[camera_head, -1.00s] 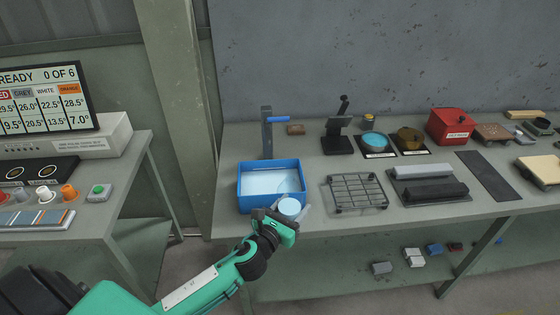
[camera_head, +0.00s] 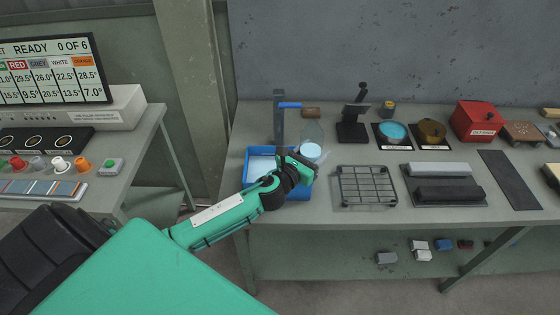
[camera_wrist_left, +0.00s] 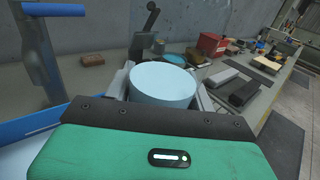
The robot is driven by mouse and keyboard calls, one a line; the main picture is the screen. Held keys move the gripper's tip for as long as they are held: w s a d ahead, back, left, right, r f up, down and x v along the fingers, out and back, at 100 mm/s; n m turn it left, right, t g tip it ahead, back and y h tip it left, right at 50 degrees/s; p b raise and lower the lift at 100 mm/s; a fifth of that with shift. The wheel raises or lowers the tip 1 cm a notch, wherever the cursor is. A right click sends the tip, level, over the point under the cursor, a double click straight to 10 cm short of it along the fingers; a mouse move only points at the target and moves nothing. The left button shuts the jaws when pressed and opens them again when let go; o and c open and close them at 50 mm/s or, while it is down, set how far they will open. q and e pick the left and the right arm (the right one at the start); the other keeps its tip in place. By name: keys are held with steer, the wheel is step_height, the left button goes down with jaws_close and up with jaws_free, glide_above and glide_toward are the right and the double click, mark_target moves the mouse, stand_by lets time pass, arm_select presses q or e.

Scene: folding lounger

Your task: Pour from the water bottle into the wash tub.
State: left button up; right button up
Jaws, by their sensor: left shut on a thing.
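The wash tub (camera_head: 248,172) is a blue open box with pale water in it, on the bench. Its rim also shows at lower left in the left wrist view (camera_wrist_left: 30,127). My left gripper (camera_head: 307,164) is shut on the water bottle (camera_head: 313,131), a clear container with light-blue water low in it. The bottle is at the tub's right side and looks roughly upright; its exact height and tilt are hard to tell. In the left wrist view its water (camera_wrist_left: 163,84) sits between the fingers. My left arm hides the tub's front right part. My right gripper is out of view.
A post with a blue lever (camera_head: 279,118) stands behind the tub. A wire rack (camera_head: 366,186) lies to the right, with a black stand (camera_head: 353,130), a blue dish (camera_head: 392,131) and a red box (camera_head: 474,121) beyond. A gap separates the left table (camera_head: 120,190).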

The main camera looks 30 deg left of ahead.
arm_select(q)
steer(key=shift+d, duration=0.1)
steer(key=shift+s+d+r+n+b, duration=0.1)
steer(key=shift+n+b, duration=0.35)
steer(key=shift+n, duration=0.1)
steer(key=shift+d+r+n+b, duration=0.1)
steer(key=shift+n+b, duration=0.3)
steer(key=shift+n, duration=0.15)
steer(key=shift+n+b, duration=0.3)
steer(key=shift+n, duration=0.2)
steer(key=shift+n+b, duration=0.6)
steer(key=shift+n, duration=0.2)
steer(key=shift+d+n+t+b, duration=0.15)
steer(key=shift+n+t+b, duration=0.2)
steer(key=shift+n, duration=0.15)
steer(key=shift+f+n+b, duration=0.15)
steer(key=shift+n+b, duration=0.45)
steer(key=shift+n, duration=0.1)
steer(key=f+n+b, duration=0.2)
steer(key=b, duration=0.1)
steer(key=shift+d+f, duration=0.15)
steer(key=shift+d, duration=0.2)
steer(key=shift+d+n+t+y+b, duration=0.2)
steer(key=shift+n+t+y+b, duration=0.15)
steer(key=shift+n, duration=0.25)
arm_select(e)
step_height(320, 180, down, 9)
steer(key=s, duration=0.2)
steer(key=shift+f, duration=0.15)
